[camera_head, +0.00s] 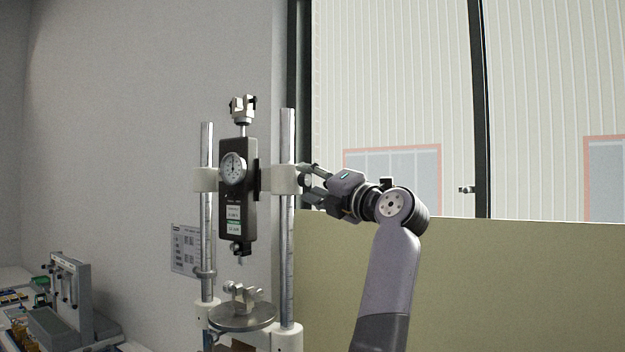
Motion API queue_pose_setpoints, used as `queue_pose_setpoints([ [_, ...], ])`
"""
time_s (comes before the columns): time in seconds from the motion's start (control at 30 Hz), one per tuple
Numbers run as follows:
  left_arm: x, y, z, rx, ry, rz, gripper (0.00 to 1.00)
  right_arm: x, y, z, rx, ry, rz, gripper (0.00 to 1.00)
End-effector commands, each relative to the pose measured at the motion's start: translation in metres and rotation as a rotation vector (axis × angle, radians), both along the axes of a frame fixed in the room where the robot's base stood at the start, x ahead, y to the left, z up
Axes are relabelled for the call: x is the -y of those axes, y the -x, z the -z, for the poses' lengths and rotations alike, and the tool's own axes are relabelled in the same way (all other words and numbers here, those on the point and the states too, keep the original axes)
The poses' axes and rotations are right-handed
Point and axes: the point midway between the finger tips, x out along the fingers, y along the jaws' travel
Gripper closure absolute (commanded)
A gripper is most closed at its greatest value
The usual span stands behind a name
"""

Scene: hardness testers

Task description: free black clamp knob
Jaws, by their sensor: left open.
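The tester's black clamp knob (306,180) sticks out to the right of the white clamp block (287,180) on the right-hand steel post. My left gripper (308,183) is at the knob from the right. Its jaws are open, with one finger above the knob and one below it. Whether a finger touches the knob is too small to tell. The clamp holds a black gauge body (238,200) with a round white dial (233,168) between the two posts. My right gripper is not in view.
The right post (287,240) and left post (207,240) stand upright. A round metal plate (242,318) sits low between them. Grey equipment (70,300) stands at the lower left. A window and pale green panel (480,290) lie behind my arm.

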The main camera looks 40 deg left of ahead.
Motion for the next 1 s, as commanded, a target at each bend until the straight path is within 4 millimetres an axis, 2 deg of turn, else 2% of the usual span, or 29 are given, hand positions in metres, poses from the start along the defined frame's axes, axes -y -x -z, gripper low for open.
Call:
queue_pose_setpoints([
  [0.17,0.0002,-0.0002,0.0005,-0.001,0.000,0.000,0.55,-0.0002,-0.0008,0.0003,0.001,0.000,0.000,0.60],
  [0.83,0.0006,-0.0002,0.0005,-0.001,0.000,0.000,0.99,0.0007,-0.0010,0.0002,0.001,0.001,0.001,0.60],
  [1.0,0.0006,-0.0004,0.0008,0.002,0.000,0.000,1.00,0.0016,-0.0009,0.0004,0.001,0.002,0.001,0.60],
])
